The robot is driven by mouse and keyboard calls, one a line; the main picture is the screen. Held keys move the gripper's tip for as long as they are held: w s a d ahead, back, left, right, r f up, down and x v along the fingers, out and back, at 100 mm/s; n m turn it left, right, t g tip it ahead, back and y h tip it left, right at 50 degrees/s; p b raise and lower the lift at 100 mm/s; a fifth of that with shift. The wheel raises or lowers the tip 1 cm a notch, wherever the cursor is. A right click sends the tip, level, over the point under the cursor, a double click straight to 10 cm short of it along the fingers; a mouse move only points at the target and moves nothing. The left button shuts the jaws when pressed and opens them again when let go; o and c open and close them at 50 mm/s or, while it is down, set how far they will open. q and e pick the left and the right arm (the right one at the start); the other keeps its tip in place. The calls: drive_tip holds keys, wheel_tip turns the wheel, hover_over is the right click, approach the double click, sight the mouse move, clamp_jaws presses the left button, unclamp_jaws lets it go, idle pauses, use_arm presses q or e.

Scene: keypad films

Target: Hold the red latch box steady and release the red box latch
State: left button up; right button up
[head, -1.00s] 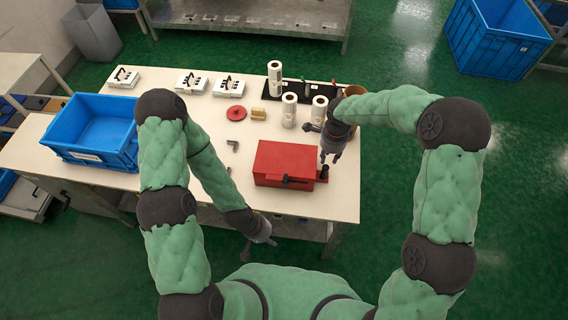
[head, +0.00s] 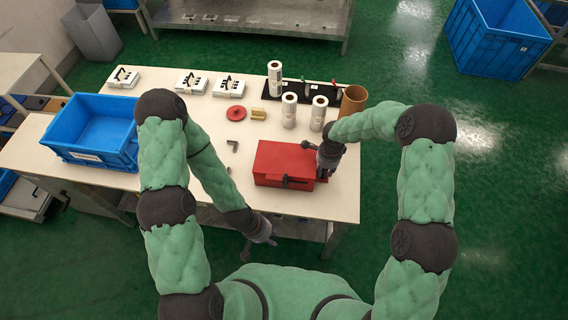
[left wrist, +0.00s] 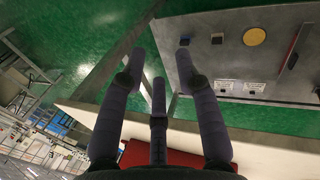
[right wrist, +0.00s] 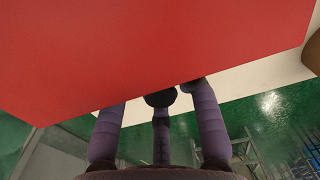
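The red latch box (head: 278,160) sits near the front right of the table. A dark latch handle (head: 288,181) shows on its front side. My right gripper (head: 323,172) is at the box's right end, hiding most of the dark part there. In the right wrist view the box (right wrist: 150,50) fills the top, and the fingers (right wrist: 160,105) stand apart close under it, with a black round part between them. I cannot tell whether they touch it. My left gripper (head: 260,246) is open and empty in front of the table edge; its spread fingers show in the left wrist view (left wrist: 160,75).
A blue crate (head: 95,128) stands at the table's left. The tabletop (head: 225,205) left of the box is largely clear.

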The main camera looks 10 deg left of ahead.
clamp_jaws()
use_arm(q)
drive_tip(key=c, duration=0.5)
drive_tip(key=shift+w+a+r, duration=0.1)
drive_tip(key=shift+w, duration=0.15)
clamp_jaws()
drive_tip(key=w+a+r+n, duration=0.2)
drive_tip(key=w+r+n, duration=0.1)
drive_tip(key=w+a+r+n+h, duration=0.1)
drive_tip(key=w+a+r+n, duration=0.1)
drive_tip(key=w+r+n, duration=0.1)
drive_tip(key=w+a+r+n, duration=0.2)
drive_tip(key=w+r+n, duration=0.1)
drive_tip(key=w+n, duration=0.1)
drive_tip(key=shift+a+r+g+h, duration=0.1)
drive_tip(key=shift+g+h, duration=0.2)
drive_tip(key=shift+g, duration=0.1)
drive_tip(key=w+a+r+n+h, duration=0.1)
drive_tip(key=w+a+r+n, duration=0.1)
drive_tip(key=r, duration=0.4)
drive_tip(key=w+a+r+n+h, duration=0.2)
drive_tip(key=w+a+r+n, duration=0.1)
drive_tip(key=r, duration=0.3)
drive_tip(key=shift+w+a+r+n+t, duration=0.2)
drive_tip(key=shift+n+t, duration=0.1)
drive_tip(key=shift+n, duration=0.1)
